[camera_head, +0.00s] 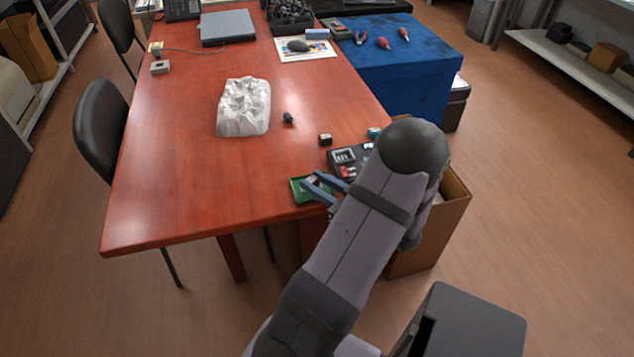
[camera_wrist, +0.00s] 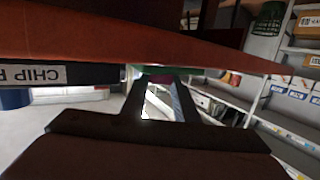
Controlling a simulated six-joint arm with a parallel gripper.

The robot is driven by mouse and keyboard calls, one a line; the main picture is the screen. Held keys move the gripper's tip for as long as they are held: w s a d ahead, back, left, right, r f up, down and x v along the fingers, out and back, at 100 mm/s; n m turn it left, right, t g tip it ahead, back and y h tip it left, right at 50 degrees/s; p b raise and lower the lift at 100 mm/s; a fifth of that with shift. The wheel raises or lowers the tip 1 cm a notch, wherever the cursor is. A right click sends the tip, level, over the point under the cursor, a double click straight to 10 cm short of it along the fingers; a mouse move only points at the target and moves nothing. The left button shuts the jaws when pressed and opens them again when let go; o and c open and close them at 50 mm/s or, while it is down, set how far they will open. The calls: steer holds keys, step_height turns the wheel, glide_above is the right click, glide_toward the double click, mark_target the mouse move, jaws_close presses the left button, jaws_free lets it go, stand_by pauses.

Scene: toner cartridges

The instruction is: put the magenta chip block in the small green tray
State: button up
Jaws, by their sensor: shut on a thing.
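The small green tray (camera_head: 297,196) sits on the red-brown table near its right front edge. My gripper (camera_head: 312,181) is low over the tray, with its two blue-grey fingers reaching in from the right. In the wrist view my gripper (camera_wrist: 153,78) is shut on the magenta chip block (camera_wrist: 152,78), of which only a small dark magenta patch shows between the fingertips. The tray's green (camera_wrist: 178,70) shows just behind it. I cannot tell whether the block touches the tray floor.
A black compartment box (camera_head: 337,158) stands right behind the tray; its label (camera_wrist: 45,75) reads "CHIP". A small dark block (camera_head: 325,140) and a teal block (camera_head: 374,132) lie behind it. A crumpled white bag (camera_head: 243,107) is farther back. The table's left front is clear.

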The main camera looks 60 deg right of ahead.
steer(key=shift+f, duration=0.1)
stand_by(0.3)
steer(key=o, duration=1.1)
steer(key=shift+r+p, duration=2.2)
steer(key=shift+p, duration=0.05)
